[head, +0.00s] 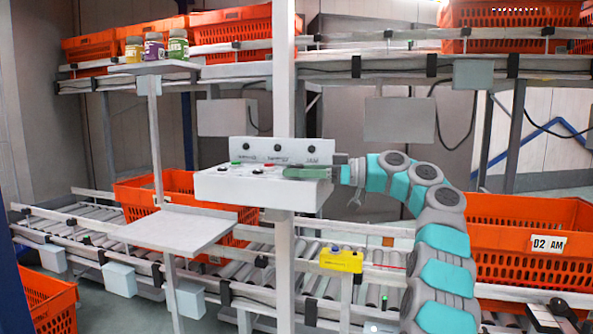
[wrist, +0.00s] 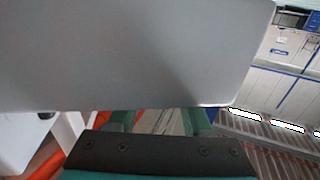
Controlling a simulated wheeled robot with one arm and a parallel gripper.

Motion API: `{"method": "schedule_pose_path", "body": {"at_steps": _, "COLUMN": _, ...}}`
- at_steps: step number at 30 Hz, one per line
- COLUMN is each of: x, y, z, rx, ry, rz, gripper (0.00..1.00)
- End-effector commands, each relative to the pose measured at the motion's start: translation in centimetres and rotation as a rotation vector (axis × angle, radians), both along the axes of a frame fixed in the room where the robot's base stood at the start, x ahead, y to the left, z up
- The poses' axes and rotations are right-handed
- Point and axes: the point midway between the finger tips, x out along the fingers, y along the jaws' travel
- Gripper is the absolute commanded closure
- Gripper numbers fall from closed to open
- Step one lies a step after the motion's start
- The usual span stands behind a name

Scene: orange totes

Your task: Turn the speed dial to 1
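A white control box (head: 255,188) stands on a post in the head view. Its upright back panel (head: 293,156) carries three dark knobs: a left knob (head: 249,147), a middle knob (head: 277,148) and a right knob (head: 311,149). Their labels are too small to read, so I cannot tell which is the speed dial. My gripper (head: 304,172) reaches in from the right, low in front of the panel, below the right knob. In the wrist view its green fingers (wrist: 160,121) stand apart with nothing seen between them. A pale grey surface (wrist: 130,55) hides their tips.
A red button (head: 235,162) and small dark controls sit on the box top. A grey shelf (head: 180,231) is at the left. Jars (head: 154,48) stand on a high ledge. A yellow device (head: 341,260) is on the conveyor (head: 310,285) rail. Orange totes (head: 520,250) stand behind.

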Motion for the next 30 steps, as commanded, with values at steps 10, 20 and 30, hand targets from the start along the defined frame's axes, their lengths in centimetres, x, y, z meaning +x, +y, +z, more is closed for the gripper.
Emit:
{"method": "schedule_pose_path", "body": {"at_steps": 10, "x": 0.0, "y": 0.1, "z": 0.0, "rx": -0.001, "ry": 0.000, "rz": 0.002, "gripper": 0.28}}
{"method": "schedule_pose_path", "body": {"at_steps": 20, "x": -0.2, "y": -2.7, "z": 0.0, "rx": -0.001, "ry": 0.001, "rz": -0.001, "gripper": 0.28}}
{"method": "schedule_pose_path", "body": {"at_steps": 30, "x": -0.5, "y": -7.2, "z": 0.0, "rx": -0.001, "ry": 0.001, "rz": 0.001, "gripper": 0.28}}
